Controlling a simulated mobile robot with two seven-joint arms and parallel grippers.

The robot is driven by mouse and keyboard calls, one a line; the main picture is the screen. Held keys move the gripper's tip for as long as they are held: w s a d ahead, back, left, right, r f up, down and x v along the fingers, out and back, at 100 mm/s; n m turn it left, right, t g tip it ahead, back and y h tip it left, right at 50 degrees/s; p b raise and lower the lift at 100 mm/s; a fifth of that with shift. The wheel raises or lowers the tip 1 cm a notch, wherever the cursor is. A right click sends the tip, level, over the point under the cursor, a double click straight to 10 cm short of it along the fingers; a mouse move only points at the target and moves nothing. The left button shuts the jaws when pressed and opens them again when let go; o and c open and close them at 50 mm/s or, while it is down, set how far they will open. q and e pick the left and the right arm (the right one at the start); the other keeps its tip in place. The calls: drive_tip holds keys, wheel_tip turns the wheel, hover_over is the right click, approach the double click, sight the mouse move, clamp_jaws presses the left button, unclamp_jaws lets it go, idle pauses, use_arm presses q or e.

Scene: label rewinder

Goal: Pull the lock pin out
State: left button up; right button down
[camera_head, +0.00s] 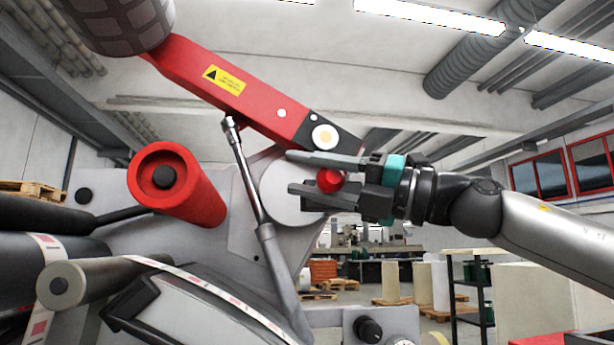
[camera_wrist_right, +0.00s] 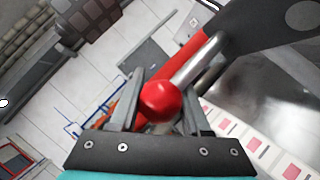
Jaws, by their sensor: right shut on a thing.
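The lock pin has a round red knob (camera_head: 329,180), which shows between the fingers of my right gripper (camera_head: 292,171) in the head view. In the right wrist view the red knob (camera_wrist_right: 162,101) sits between the two fingers, and a bare silver shaft (camera_wrist_right: 198,62) runs from it toward the upper right. My right gripper is shut on the pin. It is in front of the grey machine plate, just below the lower end of the red arm (camera_head: 230,90). Where the shaft's far end sits is not clear. My left gripper is not in view.
A silver gas strut (camera_head: 268,232) stands close left of the fingers. A red roller (camera_head: 180,185) sticks out further left. A label web (camera_head: 215,291) runs over the rollers below, and a black control knob (camera_head: 368,329) is at the bottom. Open hall lies to the right.

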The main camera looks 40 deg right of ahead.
drive_tip(key=shift+s+a, duration=0.3)
drive_tip(key=shift+s, duration=0.15)
drive_tip(key=shift+w+d, duration=0.1)
drive_tip(key=shift+c, duration=1.8)
unclamp_jaws()
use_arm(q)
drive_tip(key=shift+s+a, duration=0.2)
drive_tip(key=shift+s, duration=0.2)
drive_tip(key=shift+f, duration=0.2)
use_arm(e)
drive_tip(key=shift+d, duration=0.1)
